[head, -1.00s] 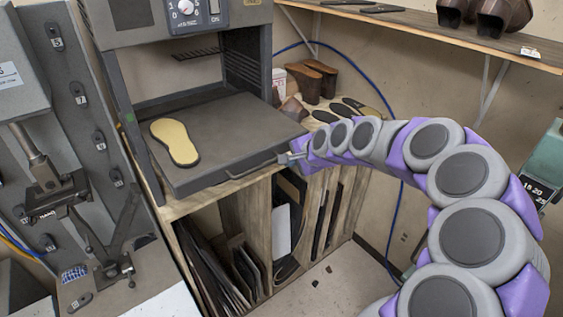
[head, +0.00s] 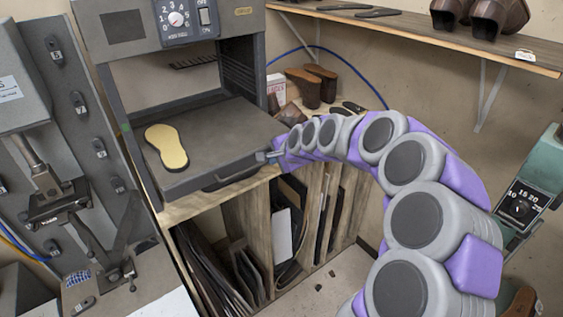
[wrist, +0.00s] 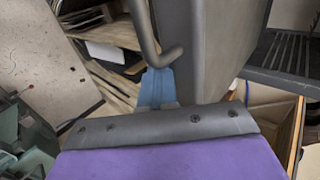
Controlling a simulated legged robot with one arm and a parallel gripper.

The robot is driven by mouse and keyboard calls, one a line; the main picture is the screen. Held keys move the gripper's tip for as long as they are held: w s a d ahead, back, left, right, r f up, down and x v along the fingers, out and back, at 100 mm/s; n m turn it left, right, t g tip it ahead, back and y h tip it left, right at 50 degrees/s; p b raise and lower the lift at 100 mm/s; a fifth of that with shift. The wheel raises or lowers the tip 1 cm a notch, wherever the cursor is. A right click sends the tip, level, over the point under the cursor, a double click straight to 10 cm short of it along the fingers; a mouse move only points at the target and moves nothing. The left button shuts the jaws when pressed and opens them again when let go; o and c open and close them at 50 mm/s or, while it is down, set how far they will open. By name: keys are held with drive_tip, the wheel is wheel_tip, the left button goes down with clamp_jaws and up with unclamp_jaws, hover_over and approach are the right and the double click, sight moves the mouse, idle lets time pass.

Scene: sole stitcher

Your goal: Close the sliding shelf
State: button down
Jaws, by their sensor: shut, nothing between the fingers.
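The sliding shelf (head: 218,135) is a flat dark grey tray under the grey machine in the head view. It sticks out part of the way past the machine's frame, with a yellow shoe sole (head: 172,147) lying on it. A dark handle (head: 230,179) runs along its front edge. My gripper (head: 271,156) is shut and empty at the right end of that front edge, close to the handle. In the wrist view the fingers (wrist: 156,88) are just below the bent end of the handle bar (wrist: 147,38), beside the shelf's grey side. I cannot tell whether they touch.
The machine (head: 145,22) stands on a wooden bench with upright slots below. Brown shoe forms (head: 311,88) stand right of it. A wall shelf (head: 430,35) with shoes is at upper right. A grey press (head: 45,170) is at left, a green machine (head: 540,180) at right.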

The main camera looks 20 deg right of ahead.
sight(245, 133)
drive_tip(key=w+a, duration=0.1)
drive_tip(key=w, duration=0.4)
drive_tip(key=w+a+p, duration=0.1)
drive_tip(key=w+a, duration=0.1)
drive_tip(key=w, duration=0.4)
drive_tip(key=w+a+p, duration=0.1)
drive_tip(key=w+a, duration=0.1)
drive_tip(key=w, duration=0.4)
drive_tip(key=shift+a+f, duration=0.1)
drive_tip(key=shift+f, duration=0.1)
drive_tip(key=shift+w+a+r, duration=0.15)
drive_tip(key=shift+w+a, duration=0.3)
drive_tip(key=shift+w, duration=0.4)
drive_tip(key=shift+r, duration=0.1)
drive_tip(key=shift+d, duration=0.15)
